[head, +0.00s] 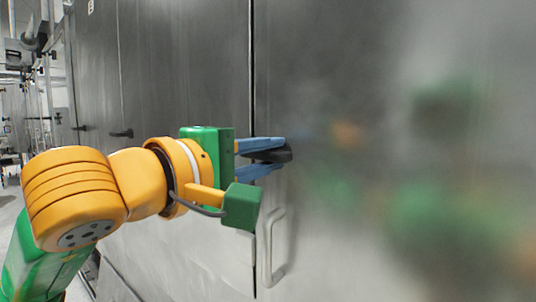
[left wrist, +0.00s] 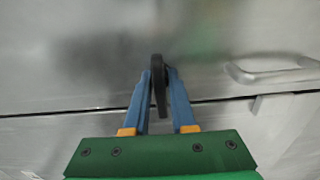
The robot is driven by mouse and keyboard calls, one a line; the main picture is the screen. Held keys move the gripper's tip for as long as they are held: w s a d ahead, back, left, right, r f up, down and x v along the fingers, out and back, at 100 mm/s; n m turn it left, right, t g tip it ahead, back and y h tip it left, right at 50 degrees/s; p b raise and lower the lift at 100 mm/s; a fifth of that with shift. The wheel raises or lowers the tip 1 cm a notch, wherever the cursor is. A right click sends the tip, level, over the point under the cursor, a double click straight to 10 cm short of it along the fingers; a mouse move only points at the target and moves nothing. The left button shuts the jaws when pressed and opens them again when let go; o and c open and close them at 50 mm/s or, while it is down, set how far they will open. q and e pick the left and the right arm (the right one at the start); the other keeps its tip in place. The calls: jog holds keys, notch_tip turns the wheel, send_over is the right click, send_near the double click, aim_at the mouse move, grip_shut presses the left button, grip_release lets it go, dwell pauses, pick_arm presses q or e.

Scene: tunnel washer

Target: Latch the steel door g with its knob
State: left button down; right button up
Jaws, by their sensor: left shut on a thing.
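The steel door (head: 400,80) fills the right of the head view, with a vertical seam along its left edge. Its surface also shows at the top of the left wrist view (left wrist: 60,50). I see no letter g on it. A black knob (head: 283,155) sits at the seam and shows as a dark bar in the left wrist view (left wrist: 158,72). My left gripper (head: 265,156) is shut on the knob, one blue finger on each side of it. In the left wrist view the knob stands across the fingers' gap (left wrist: 159,80) and crosses the seam line. My right gripper is out of view.
A bent metal handle (head: 275,245) is on the door below the knob, close to my left gripper. More steel panels (head: 185,70) lie to the left, with another black knob (head: 121,134). An aisle with equipment (head: 35,70) shows at the far left.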

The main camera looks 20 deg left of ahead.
aim_at(263, 157)
pick_arm(q)
jog(key=c, duration=0.9)
grip_release()
jog(key=shift+d, duration=0.15)
jog(key=b+v, duration=0.3)
jog(key=v, duration=0.4)
jog(key=shift+s, duration=0.25)
jog(key=shift+w, duration=0.15)
jog(key=shift+w, duration=0.1)
